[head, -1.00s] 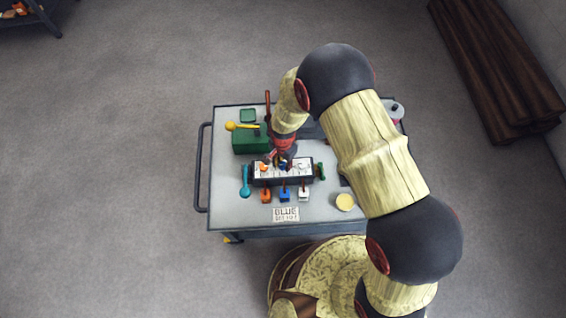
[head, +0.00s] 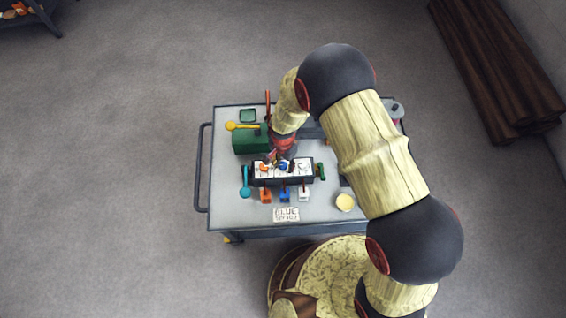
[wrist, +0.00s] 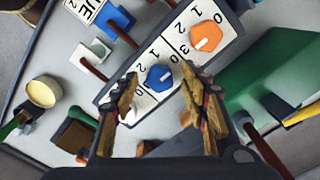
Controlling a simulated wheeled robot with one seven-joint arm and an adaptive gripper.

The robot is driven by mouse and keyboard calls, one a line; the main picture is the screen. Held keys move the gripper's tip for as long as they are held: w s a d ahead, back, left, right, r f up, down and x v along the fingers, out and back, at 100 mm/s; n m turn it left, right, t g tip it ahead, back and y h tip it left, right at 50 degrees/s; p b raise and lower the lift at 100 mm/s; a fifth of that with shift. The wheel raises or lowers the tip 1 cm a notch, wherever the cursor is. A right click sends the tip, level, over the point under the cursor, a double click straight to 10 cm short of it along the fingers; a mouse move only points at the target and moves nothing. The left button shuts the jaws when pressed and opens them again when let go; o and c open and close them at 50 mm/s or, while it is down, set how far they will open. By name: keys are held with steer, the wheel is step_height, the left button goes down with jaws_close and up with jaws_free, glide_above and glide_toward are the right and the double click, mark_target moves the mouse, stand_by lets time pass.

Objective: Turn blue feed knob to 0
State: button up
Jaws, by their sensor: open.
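The blue feed knob (head: 284,166) sits on the white numbered face of a dark box (head: 268,182), between an orange and a white knob. In the wrist view the blue knob (wrist: 158,77) carries a white pointer line with digits around it. I cannot tell surely which digit it points to. My gripper (wrist: 159,76) is open. Its two fingers appear on either side of the blue knob, apart from it, with a clear gap between them. In the head view my gripper (head: 275,157) is just behind the knob row, partly hidden by the arm.
The orange knob (wrist: 206,37) is close beside the right finger. A green box (head: 250,143) with a yellow lever stands behind left. Orange, blue and white small levers (head: 285,195) stand in front of the panel. A card reading BLUE (head: 286,214) and a yellow round (head: 345,202) lie nearer.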

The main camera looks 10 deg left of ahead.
mark_target(283, 165)
step_height(283, 165, up, 12)
stand_by(0.5)
stand_by(0.5)
